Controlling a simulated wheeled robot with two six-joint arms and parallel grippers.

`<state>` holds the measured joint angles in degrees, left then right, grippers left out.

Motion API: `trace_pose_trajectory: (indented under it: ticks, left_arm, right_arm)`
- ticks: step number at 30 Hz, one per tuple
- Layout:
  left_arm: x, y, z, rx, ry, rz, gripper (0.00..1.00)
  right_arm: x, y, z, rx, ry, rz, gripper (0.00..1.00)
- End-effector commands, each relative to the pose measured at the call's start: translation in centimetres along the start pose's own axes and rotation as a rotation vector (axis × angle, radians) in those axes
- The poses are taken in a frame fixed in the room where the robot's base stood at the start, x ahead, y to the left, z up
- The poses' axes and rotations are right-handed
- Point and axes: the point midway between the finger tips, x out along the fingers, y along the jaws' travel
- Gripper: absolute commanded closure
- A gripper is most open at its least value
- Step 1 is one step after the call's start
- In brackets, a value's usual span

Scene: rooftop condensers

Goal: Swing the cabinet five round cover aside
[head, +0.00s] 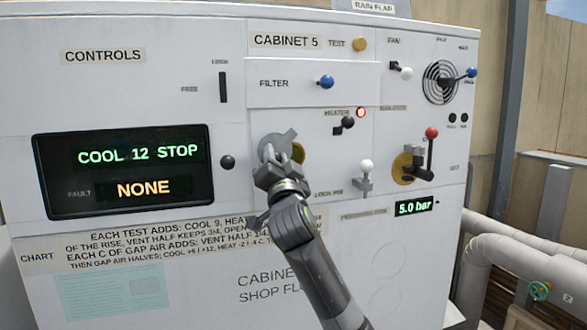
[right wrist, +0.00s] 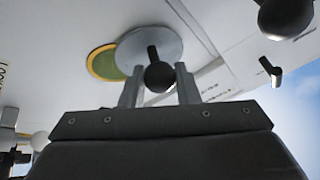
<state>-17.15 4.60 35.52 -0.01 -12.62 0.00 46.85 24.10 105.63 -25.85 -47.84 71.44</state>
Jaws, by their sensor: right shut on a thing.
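The round cover is a grey disc (head: 277,143) on the front of cabinet five (head: 284,41). It also shows in the right wrist view (right wrist: 135,45), with a black knob (right wrist: 159,77) on a short stem. A yellow-rimmed round opening (head: 299,153) shows partly beside the disc; its rim and green inside also show in the right wrist view (right wrist: 103,63). The disc hides the rest. My right gripper (head: 267,167) is at the disc, its two fingers on either side of the knob and shut on it. My left gripper is not in view.
A black knob (head: 228,162) sits left of the cover and a white-knobbed lever (head: 365,175) to its right. A heater lever (head: 345,124) and a blue filter knob (head: 326,82) are above right. A red-topped lever (head: 431,135) stands further right. Pipes (head: 520,255) run at lower right.

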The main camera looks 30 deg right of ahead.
Motion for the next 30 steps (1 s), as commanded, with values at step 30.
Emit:
trace_pose_trajectory:
  ticks: [30]
  left_arm:
    - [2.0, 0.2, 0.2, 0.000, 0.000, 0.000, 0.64]
  right_arm:
    - [2.1, -4.2, -2.4, 0.699, 0.146, 0.318, 1.00]
